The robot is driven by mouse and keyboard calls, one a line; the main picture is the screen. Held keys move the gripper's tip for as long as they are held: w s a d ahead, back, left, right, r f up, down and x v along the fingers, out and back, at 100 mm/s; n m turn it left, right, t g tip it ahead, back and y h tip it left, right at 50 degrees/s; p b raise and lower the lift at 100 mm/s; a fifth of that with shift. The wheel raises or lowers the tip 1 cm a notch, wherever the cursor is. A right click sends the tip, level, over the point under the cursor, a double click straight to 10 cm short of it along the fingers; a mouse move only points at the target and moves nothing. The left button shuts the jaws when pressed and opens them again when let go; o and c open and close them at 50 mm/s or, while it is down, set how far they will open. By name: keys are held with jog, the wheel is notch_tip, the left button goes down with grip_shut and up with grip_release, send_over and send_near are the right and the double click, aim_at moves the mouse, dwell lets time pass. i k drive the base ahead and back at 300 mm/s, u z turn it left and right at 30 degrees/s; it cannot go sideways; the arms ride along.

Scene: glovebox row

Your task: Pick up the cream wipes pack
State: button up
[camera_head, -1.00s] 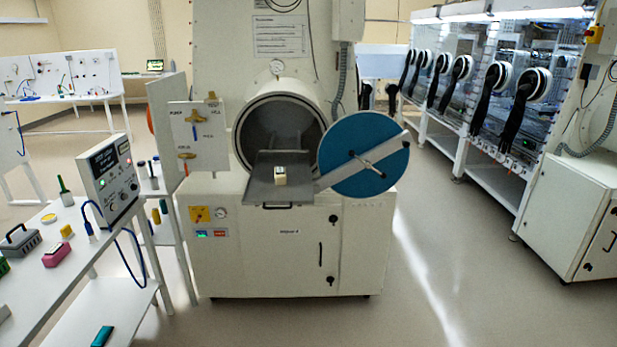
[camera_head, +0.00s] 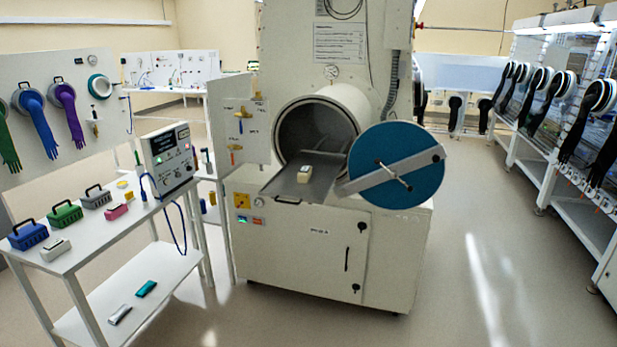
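A small cream block-shaped pack (camera_head: 305,174) with a dark patch on top lies on the grey slide-out tray (camera_head: 283,190) in front of the open round chamber; it looks like the cream wipes pack. A paler, off-white pack (camera_head: 55,250) lies at the near end of the white table (camera_head: 98,244) at left. A pink pack (camera_head: 117,211) of similar shape lies farther along that table. At this size I cannot read labels on any of them. My gripper is not in view.
The blue round door (camera_head: 397,166) stands open right of the tray. Blue, green and grey carry boxes and an instrument (camera_head: 168,158) stand on the table; its lower shelf (camera_head: 139,312) holds two small items. Floor (camera_head: 470,250) is clear at right, before the glovebox row.

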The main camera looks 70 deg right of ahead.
aim_at(303, 176)
jog(key=z, duration=1.2)
jog(key=i, duration=0.75)
